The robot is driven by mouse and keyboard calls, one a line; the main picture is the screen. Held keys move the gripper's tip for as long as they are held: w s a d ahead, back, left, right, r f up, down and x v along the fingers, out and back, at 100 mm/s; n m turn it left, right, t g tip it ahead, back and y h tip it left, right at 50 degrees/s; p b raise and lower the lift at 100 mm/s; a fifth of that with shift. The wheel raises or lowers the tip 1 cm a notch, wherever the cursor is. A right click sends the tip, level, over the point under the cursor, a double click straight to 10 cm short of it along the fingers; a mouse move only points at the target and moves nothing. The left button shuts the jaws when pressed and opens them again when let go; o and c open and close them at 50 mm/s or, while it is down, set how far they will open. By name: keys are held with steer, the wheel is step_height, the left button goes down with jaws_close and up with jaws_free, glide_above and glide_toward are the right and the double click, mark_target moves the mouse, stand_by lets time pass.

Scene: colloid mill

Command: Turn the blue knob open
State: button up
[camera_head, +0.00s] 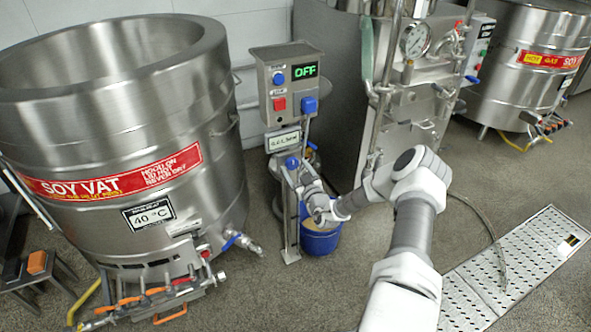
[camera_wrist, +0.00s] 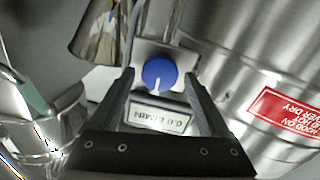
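The blue knob (camera_wrist: 160,74) is round with a pale pointer line and shows in the wrist view, just beyond my fingertips. A label plate reading 0.0 L/min (camera_wrist: 158,116) is beside it, upside down in that view. In the head view the knob (camera_head: 292,162) sits on a steel post below the control box. My gripper (camera_wrist: 159,77) is open, its two dark fingers on either side of the knob in the picture, with gaps on both sides. In the head view my gripper (camera_head: 299,178) is close to the knob; contact cannot be told.
A control box (camera_head: 288,82) showing OFF stands above, with blue and red buttons. A large soy vat (camera_head: 100,110) is close on the left. A blue bucket (camera_head: 321,239) stands below my arm. Steel machinery (camera_head: 415,125) stands behind, and a floor drain grate (camera_head: 500,285) lies at right.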

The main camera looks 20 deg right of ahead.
steer(key=c, duration=1.1)
steer(key=shift+c, duration=0.2)
